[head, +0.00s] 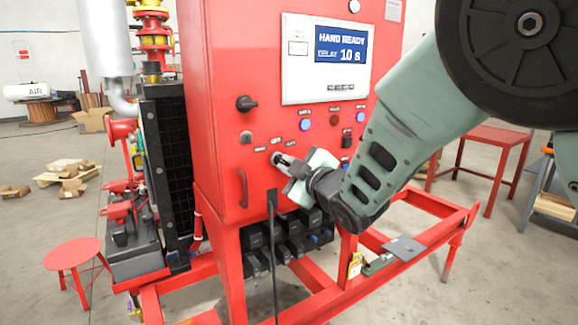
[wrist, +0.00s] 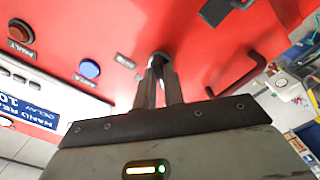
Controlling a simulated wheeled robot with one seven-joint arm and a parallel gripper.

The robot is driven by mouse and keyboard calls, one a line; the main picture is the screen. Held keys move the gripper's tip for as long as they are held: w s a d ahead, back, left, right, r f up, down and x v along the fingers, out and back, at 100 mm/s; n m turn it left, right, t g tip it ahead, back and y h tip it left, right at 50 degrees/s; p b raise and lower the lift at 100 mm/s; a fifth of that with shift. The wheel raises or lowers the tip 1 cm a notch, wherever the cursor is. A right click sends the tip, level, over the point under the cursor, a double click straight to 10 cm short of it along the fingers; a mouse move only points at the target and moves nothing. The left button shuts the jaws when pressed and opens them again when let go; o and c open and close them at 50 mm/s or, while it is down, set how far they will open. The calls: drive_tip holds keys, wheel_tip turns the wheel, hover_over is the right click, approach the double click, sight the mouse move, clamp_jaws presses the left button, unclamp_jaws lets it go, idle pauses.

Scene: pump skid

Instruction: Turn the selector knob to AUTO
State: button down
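The selector knob (wrist: 160,57) is a small dark knob on the red panel face, mostly covered by my fingertips. My gripper (head: 281,160) reaches it from the right in the head view, where the knob itself is hidden. In the wrist view my gripper's two fingers (wrist: 160,76) come close together at their tips around the knob and look shut on it. The panel display (head: 341,44) reads HAND READY, with a delay of 10 s.
A blue lamp (head: 306,124) and a dark red button (head: 335,121) sit above right of the knob. A black rotary handle (head: 246,103) is at upper left, and a red door handle (head: 242,188) is below left. A black cable (head: 273,250) hangs below. The red skid frame (head: 420,245) extends right.

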drive_tip(key=shift+b, duration=0.35)
drive_tip(key=m+b, duration=0.4)
drive_tip(key=shift+d+f+m+b, duration=0.1)
drive_tip(key=shift+f+m+b, duration=0.1)
drive_tip(key=shift+m+b, duration=0.2)
drive_tip(key=m+b, duration=0.5)
drive_tip(key=m, duration=0.1)
drive_tip(key=m+b, duration=0.3)
drive_tip(key=m, duration=0.1)
drive_tip(key=shift+r+m, duration=0.1)
drive_tip(key=shift+m, duration=0.3)
drive_tip(key=shift+r+m+b, duration=0.1)
drive_tip(key=shift+m+b, duration=1)
drive_tip(key=shift+m, duration=1.1)
drive_tip(key=c, duration=1.5)
unclamp_jaws()
